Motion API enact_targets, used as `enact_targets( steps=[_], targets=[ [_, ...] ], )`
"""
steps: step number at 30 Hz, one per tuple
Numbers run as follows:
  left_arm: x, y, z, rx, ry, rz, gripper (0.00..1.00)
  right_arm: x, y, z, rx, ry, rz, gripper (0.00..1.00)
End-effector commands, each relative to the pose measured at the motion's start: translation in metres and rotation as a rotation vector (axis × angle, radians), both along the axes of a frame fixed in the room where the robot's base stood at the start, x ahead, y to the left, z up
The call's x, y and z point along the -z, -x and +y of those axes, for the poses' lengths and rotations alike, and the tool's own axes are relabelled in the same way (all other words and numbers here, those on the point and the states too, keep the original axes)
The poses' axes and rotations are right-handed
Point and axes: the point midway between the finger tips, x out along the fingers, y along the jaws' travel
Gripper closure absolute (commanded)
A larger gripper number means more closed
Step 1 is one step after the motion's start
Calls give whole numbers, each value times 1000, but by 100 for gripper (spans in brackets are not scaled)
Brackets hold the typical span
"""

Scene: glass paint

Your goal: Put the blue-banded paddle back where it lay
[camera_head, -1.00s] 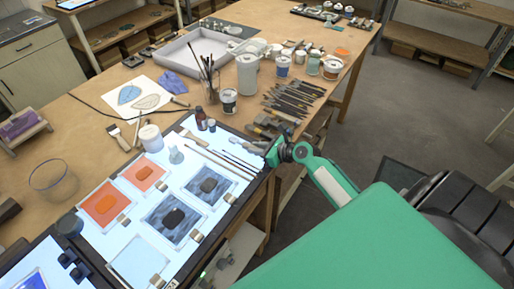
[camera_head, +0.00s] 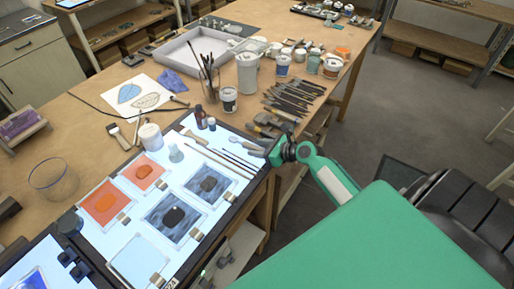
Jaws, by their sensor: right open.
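My right gripper (camera_head: 270,151) is at the far right corner of the lit glass panel (camera_head: 130,262), its jaws open and small in the picture. A pale grey-blue, flat-ended tool (camera_head: 245,141) lies just left of the jaws. I cannot tell whether the jaws touch it. A tan-handled tool (camera_head: 190,136) lies further left on the panel, beside several thin brushes (camera_head: 228,160). No blue band is clear enough on any of these to say which is the blue-banded paddle. My left gripper is not in view.
Orange panes (camera_head: 104,208) and grey panes (camera_head: 173,218) cover the panel's middle. Small dark bottles (camera_head: 200,118) and a white jar (camera_head: 150,136) stand along its far edge. Several dark tools (camera_head: 292,97) lie beyond my gripper. Open floor is to the right.

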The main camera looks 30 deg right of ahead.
Motion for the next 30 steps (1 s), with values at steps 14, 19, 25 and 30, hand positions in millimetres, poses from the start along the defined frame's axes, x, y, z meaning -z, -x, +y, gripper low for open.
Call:
enact_targets(
  steps=[14, 19, 25, 30],
  targets=[
    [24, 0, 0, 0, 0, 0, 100, -32, 77, -36, -2, 3, 2, 55],
    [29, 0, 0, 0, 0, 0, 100, -42, 96, -46, -2, 2, 0, 55],
    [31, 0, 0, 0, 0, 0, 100, -48, 105, -50, -3, 2, 1, 55],
    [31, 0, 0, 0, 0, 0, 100, -49, 106, -51, -3, 1, 0, 55]
  ],
)
